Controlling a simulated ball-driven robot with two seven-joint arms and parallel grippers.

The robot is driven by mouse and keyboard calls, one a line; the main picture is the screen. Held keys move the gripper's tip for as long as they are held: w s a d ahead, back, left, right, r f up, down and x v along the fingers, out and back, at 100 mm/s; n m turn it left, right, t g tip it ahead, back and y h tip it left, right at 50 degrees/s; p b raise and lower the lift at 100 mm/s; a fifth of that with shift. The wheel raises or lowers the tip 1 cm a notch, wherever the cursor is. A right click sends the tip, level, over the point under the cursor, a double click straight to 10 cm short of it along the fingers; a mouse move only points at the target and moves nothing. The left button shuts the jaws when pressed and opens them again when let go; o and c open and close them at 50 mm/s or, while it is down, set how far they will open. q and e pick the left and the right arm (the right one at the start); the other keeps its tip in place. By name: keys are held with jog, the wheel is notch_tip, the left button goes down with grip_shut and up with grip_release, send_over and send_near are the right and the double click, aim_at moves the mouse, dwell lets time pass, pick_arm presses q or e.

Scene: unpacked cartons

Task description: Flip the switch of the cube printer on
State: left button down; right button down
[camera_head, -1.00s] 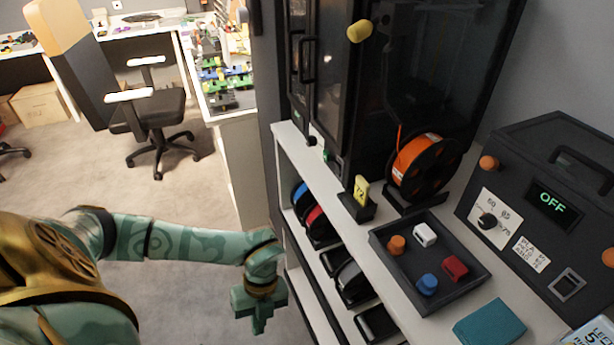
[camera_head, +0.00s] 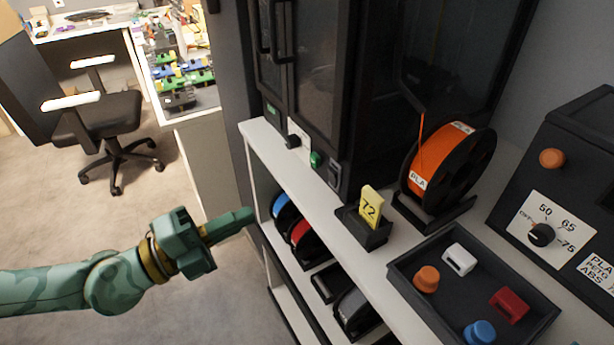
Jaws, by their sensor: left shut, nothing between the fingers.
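A dark, tall enclosure with glass doors (camera_head: 300,70), which looks like the cube printer, stands on the white shelf unit. Along its lower front edge are a black knob (camera_head: 293,141), a green button (camera_head: 315,159) and a small dark switch (camera_head: 335,175); which way the switch is set is too small to tell. My left gripper (camera_head: 247,216) is shut and empty, pointing right. In the picture it is left of and below the switch, apart from it, by the shelf's front. My right gripper is not in view.
An orange spool (camera_head: 430,172), a yellow "72" card (camera_head: 371,207) in a black holder and a dark tray (camera_head: 425,307) of small coloured parts crowd the shelf top (camera_head: 290,155). A dark box with a dial (camera_head: 542,234) stands right. An office chair (camera_head: 100,115) is at left.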

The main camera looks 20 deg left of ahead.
aim_at(331, 174)
pick_arm(q)
jog(key=shift+r, duration=0.1)
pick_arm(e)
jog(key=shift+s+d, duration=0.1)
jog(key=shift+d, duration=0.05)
pick_arm(q)
jog(key=shift+w, duration=0.1)
